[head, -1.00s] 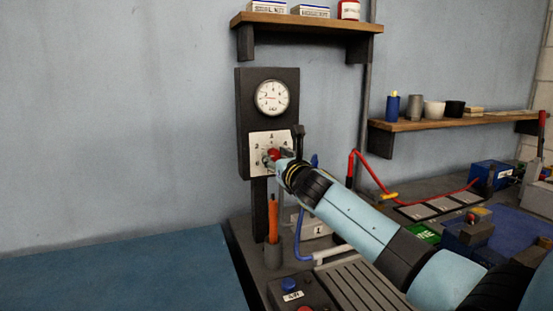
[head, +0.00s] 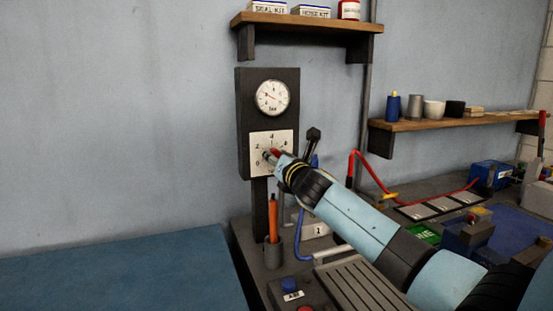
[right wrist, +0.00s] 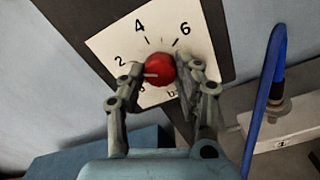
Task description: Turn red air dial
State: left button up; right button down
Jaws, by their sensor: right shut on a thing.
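The red air dial (head: 274,152) is a round knob on a white scale plate (head: 284,138), mounted on a dark upright panel. In the right wrist view the dial (right wrist: 160,68) sits between the two fingers of my right gripper (right wrist: 161,74), which is shut on it. A pale line on the knob points left, just below the printed 2. The 4 and 6 are readable; lower marks are partly hidden by the fingers. A round gauge (head: 272,97) above has its needle tilted toward upper left. My left gripper is not in view.
A dark lever (head: 313,135) stands just right of the panel. A cup with an orange pen (head: 273,230) stands below. A blue hose (right wrist: 265,95) runs close on the right. Wooden shelves (head: 306,23) hang above and at right.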

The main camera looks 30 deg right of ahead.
jog(key=m+b, duration=0.2)
jog(key=m, duration=0.9)
jog(key=shift+m, duration=0.4)
dwell(0.3)
jog(key=c, duration=0.9)
grip_release()
jog(key=shift+c, duration=0.2)
jog(key=v, duration=1.2)
jog(key=shift+f, duration=0.1)
